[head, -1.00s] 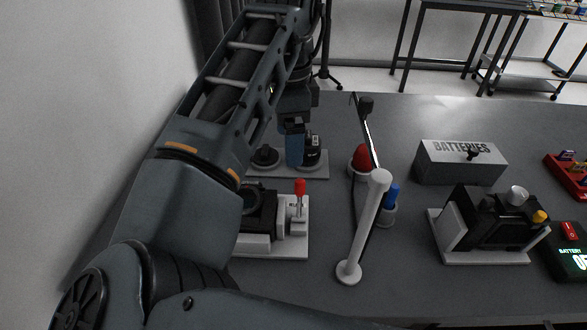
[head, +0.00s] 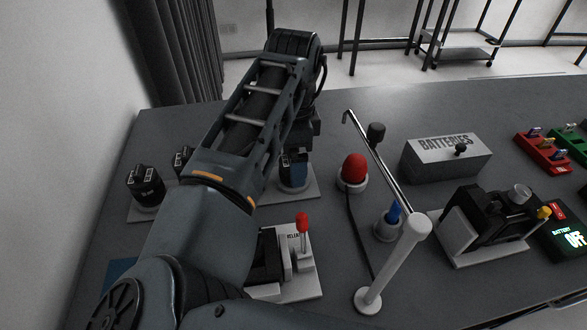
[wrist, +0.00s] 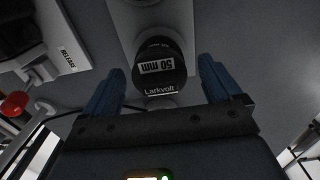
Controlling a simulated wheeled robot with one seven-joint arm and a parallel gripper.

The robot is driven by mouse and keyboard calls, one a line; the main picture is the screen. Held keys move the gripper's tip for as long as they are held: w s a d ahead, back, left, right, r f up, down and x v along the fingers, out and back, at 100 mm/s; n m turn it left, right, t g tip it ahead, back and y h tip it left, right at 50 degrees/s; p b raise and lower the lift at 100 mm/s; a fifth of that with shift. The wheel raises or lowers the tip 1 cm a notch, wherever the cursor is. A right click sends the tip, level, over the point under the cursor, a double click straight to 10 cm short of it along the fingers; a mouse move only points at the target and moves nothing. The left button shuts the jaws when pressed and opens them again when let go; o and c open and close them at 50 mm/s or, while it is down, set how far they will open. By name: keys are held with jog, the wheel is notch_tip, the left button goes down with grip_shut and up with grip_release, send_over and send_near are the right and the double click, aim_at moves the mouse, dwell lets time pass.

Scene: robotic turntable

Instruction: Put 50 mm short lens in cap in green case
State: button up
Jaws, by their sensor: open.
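A short black lens (wrist: 160,65) marked "50 mm" and "Larkvolt" stands in the wrist view, on a pale base plate. My gripper (wrist: 161,68) is open, with one blue finger on each side of this lens; I cannot tell whether they touch it. In the head view my gripper (head: 291,168) is low over a white plate (head: 310,190) and the lens there is mostly hidden behind it.
Two dark lenses (head: 146,186) stand at the left. A white post (head: 392,268) with a bar, a red bulb (head: 354,170) and a blue-topped piece (head: 393,214) stand right of my arm. Beyond are a batteries box (head: 448,158), a camera (head: 494,218) and a red case (head: 541,152).

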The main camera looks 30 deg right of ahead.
jog(key=c, duration=1.3)
jog(key=shift+r, duration=0.1)
